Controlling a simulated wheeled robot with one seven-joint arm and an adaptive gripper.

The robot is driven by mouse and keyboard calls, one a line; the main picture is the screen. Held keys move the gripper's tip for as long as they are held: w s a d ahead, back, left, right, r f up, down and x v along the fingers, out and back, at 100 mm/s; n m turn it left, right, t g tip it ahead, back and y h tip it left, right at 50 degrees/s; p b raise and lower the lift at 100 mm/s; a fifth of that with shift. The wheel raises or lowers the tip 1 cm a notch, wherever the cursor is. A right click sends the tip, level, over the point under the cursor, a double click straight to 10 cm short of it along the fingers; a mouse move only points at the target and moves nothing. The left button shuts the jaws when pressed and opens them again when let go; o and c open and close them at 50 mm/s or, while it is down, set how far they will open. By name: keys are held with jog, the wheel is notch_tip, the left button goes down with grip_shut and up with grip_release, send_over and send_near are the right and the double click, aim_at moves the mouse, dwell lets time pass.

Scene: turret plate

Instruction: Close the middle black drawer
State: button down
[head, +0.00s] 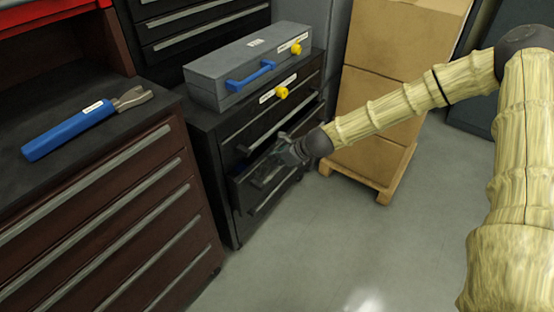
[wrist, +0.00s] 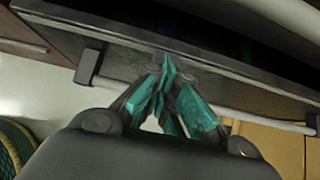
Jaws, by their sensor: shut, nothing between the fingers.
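The black drawer cabinet (head: 213,150) stands in the middle of the head view. Its middle drawer (head: 243,192) sticks out from the cabinet front. My gripper (head: 262,176) is at this drawer's front and hides part of it. In the wrist view my gripper (wrist: 163,88) has its teal fingers shut together with nothing between them. The fingertips lie close against the drawer front (wrist: 128,62), near its pale bar handle (wrist: 262,116). Whether they touch the front is hard to tell.
A grey toolbox (head: 225,86) with a blue handle sits on the cabinet. A dark red drawer chest (head: 100,232) stands at the left, with a blue-handled tool (head: 68,133) on top. Cardboard boxes (head: 372,98) stand on a pallet behind my arm. The grey floor (head: 340,235) is clear.

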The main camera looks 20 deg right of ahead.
jog(key=shift+w+a, duration=0.8)
jog(key=shift+w, duration=0.25)
jog(key=shift+s, duration=0.1)
